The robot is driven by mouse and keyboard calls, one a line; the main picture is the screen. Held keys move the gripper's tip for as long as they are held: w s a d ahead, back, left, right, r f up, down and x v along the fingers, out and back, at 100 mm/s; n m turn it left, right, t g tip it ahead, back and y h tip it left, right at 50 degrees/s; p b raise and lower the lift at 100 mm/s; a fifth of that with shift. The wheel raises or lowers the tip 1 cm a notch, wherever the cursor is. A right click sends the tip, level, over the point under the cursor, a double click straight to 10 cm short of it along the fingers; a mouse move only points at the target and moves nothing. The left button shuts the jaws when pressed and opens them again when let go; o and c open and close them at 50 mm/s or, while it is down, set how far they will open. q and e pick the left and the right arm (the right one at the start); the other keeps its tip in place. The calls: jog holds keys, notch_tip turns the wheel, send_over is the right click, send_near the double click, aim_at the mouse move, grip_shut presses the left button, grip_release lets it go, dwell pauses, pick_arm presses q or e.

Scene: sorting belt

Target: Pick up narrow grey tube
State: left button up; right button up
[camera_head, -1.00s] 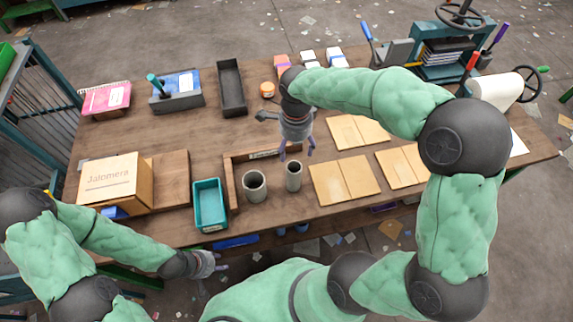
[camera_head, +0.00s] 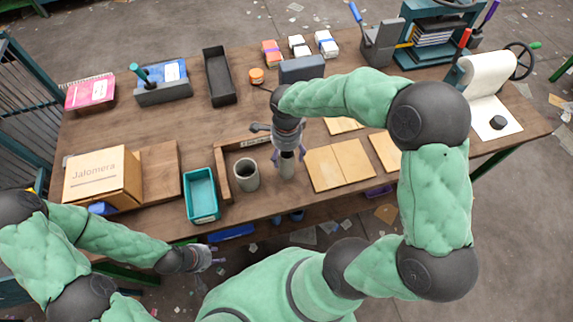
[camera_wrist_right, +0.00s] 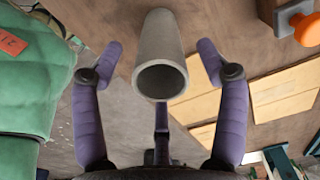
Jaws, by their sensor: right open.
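The narrow grey tube (camera_head: 287,166) stands upright on the table, right of a wider grey tube (camera_head: 246,174). In the right wrist view the narrow grey tube (camera_wrist_right: 160,62) shows its open end, between the purple fingers. My right gripper (camera_head: 287,158) is directly above the narrow tube, open, with its fingers on either side of the tube's top; I cannot tell whether they touch it. It also shows open in the right wrist view (camera_wrist_right: 160,65). My left gripper (camera_head: 218,256) hangs in front of the table's near edge, away from both tubes; its jaws are too small to read.
A wooden corner rail (camera_head: 224,172) stands left of and behind the tubes. A teal tray (camera_head: 202,198) is left of it. Tan folders (camera_head: 340,165) lie close on the right. A cardboard box (camera_head: 98,178) stands at the left.

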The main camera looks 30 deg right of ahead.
jog(key=shift+f, duration=0.1)
jog(key=c, duration=1)
